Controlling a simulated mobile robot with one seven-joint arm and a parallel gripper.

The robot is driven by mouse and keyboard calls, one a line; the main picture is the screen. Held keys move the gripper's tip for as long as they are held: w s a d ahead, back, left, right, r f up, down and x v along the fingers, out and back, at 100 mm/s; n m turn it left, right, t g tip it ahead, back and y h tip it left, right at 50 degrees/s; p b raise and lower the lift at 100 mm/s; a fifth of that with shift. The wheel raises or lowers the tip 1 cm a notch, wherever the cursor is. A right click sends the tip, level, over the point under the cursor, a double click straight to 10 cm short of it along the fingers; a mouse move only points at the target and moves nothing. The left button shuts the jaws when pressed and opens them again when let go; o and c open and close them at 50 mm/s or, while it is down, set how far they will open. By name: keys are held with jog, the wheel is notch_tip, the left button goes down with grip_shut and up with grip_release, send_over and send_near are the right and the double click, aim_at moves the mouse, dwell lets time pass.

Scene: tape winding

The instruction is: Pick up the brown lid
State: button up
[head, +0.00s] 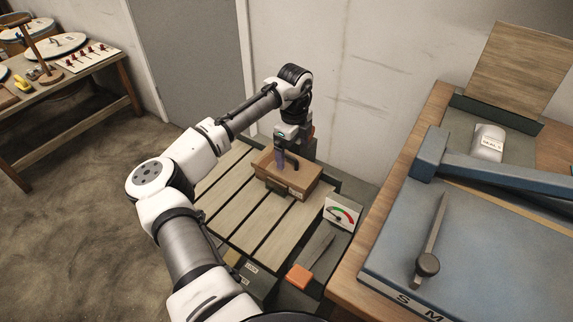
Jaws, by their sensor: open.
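A brown box with a brown lid (308,176) sits on a slatted wooden platform (222,205). A dark handle (292,161) stands up from the lid. My gripper (284,158) points down at the lid, just left of the handle in the picture. The gripper is open. It covers part of the lid's far side. I cannot tell whether its fingers touch the handle or the lid.
A gauge with a coloured dial (342,213) and an orange block (299,276) are right of the platform. A workbench with a blue-grey board (400,240) and blue bar (490,168) stands at right. A wall is close behind. Another table (75,78) stands far left.

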aim_at(292, 167)
notch_tip(292, 167, down, 7)
jog(key=shift+a+r, duration=0.15)
jog(key=shift+r, duration=0.05)
dwell(0.3)
jog(key=c, duration=0.7)
jog(key=shift+o, duration=0.2)
jog(key=shift+r, duration=0.1)
